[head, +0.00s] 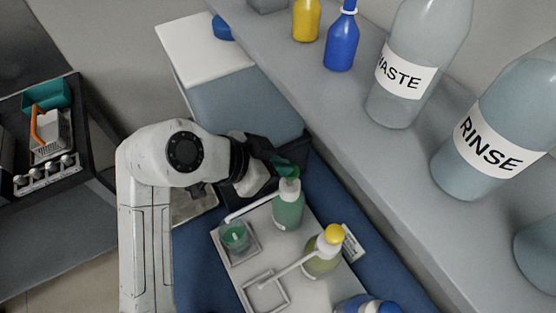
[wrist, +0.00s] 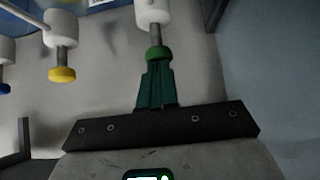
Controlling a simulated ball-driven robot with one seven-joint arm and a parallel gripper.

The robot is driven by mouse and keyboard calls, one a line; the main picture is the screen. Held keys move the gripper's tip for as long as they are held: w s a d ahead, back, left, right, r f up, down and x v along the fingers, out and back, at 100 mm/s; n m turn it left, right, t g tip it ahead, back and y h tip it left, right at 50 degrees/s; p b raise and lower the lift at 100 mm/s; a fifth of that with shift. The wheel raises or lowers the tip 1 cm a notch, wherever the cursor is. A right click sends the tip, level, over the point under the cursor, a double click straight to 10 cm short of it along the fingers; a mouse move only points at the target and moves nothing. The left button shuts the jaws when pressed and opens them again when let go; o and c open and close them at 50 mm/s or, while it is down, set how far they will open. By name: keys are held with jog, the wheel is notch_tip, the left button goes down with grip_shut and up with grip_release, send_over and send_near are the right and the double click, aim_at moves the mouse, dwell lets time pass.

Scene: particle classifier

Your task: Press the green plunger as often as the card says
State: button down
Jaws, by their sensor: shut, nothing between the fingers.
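The green plunger (wrist: 157,54) tops a pump bottle of green liquid (head: 287,210) on a white tray (head: 229,262). My gripper (head: 284,162) is over the top of that bottle and partly hides the plunger in the head view. In the wrist view, its dark green fingers (wrist: 153,72) are shut and empty, their tips at the plunger's top. I cannot tell whether they touch it. The bottle's spout reaches over a small cup with green liquid (head: 235,238).
A bottle with a yellow plunger (head: 335,233) and one with a blue plunger (head: 389,308) stand in line with the green one. An empty square holder (head: 267,293) is on the tray. Large WASTE (head: 398,85) and RINSE (head: 487,145) bottles stand on the shelf at right.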

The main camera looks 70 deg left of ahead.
notch_tip(320, 180, down, 3)
jog(key=b, duration=0.2)
jog(key=shift+b, duration=0.4)
